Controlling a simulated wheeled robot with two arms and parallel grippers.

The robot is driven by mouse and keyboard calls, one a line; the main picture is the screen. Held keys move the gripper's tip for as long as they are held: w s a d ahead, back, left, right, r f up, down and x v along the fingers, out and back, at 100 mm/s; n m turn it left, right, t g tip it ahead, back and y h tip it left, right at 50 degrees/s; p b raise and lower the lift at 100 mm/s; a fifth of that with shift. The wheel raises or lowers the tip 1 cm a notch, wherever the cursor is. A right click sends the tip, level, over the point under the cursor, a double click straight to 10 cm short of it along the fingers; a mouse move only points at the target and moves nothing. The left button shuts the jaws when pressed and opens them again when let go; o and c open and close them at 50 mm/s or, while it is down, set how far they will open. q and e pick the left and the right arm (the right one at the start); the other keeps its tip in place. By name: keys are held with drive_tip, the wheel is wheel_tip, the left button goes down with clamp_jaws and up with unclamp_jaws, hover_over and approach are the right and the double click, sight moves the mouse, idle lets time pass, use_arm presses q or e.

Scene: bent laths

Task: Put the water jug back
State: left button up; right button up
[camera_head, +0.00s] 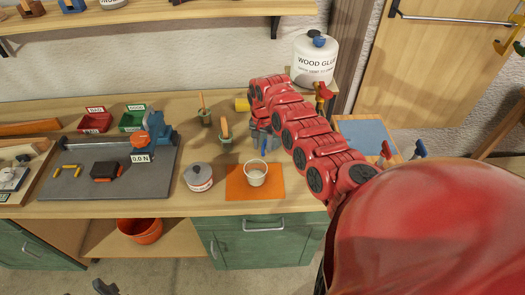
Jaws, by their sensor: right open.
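I cannot pick out a water jug with certainty; my right arm covers part of the bench. A small white cup (256,173) stands upright on an orange mat (236,190) near the bench's front edge. My right gripper (263,146) is open, behind the cup and apart from it, pointing down over the bench. My red right arm hides what lies behind it. A blue mat (366,133) lies at the right, partly behind the arm, and its visible part is bare. A dark tip (103,287) at the bottom edge may be my left gripper; its jaws are unclear.
A lidded tin (198,178) stands left of the orange mat. Pots with brushes (204,112), red (95,122) and green (132,121) bins stand behind. A grey board (70,178) with a gauge fills the left. A wood glue container (314,60) stands at the back.

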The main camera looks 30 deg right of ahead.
wheel_tip(320, 180, up, 9)
drive_tip(key=b, duration=0.3)
drive_tip(key=shift+f, duration=0.15)
idle(0.3)
